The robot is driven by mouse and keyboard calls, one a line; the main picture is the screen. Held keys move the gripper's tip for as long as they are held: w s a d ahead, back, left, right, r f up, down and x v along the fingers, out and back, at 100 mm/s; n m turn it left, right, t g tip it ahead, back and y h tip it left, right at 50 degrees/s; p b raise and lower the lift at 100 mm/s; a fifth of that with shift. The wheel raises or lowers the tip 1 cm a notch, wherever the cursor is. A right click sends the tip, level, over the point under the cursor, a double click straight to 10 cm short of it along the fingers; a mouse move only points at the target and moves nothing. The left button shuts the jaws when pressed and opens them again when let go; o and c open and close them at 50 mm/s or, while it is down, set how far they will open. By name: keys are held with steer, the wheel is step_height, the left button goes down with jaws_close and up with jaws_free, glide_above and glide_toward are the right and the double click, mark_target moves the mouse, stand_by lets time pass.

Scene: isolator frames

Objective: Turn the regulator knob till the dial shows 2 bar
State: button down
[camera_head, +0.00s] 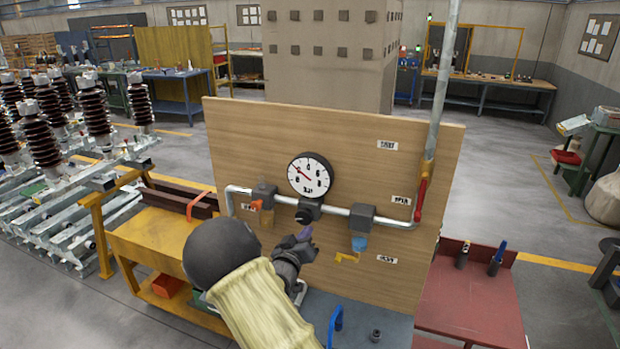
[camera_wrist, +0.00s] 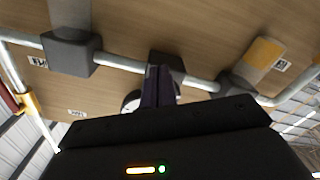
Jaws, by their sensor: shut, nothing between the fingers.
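The round white dial (camera_head: 309,174) with a black rim is on the upright wooden panel. Its red needle points to the upper left; the numbers are too small to read surely. The black regulator knob (camera_head: 303,217) is just below the dial, on the pipe. My gripper (camera_head: 304,234) is just below and in front of the knob in the head view. In the wrist view its dark fingers (camera_wrist: 158,85) are shut together and empty, in front of the regulator body (camera_wrist: 166,64). They hide part of it and of the dial (camera_wrist: 131,99). I cannot tell whether they touch the knob.
A grey pipe (camera_head: 335,209) crosses the wooden panel (camera_head: 250,140), with dark blocks (camera_head: 362,216) either side of the regulator. A red lever (camera_head: 421,200) is at right. A yellow handle (camera_head: 347,258) and an orange part (camera_head: 266,217) stand near my gripper.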

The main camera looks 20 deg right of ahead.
steer(key=shift+s+f, duration=0.1)
steer(key=shift+s, duration=0.05)
steer(key=v, duration=0.6)
stand_by(0.3)
steer(key=shift+d, duration=0.1)
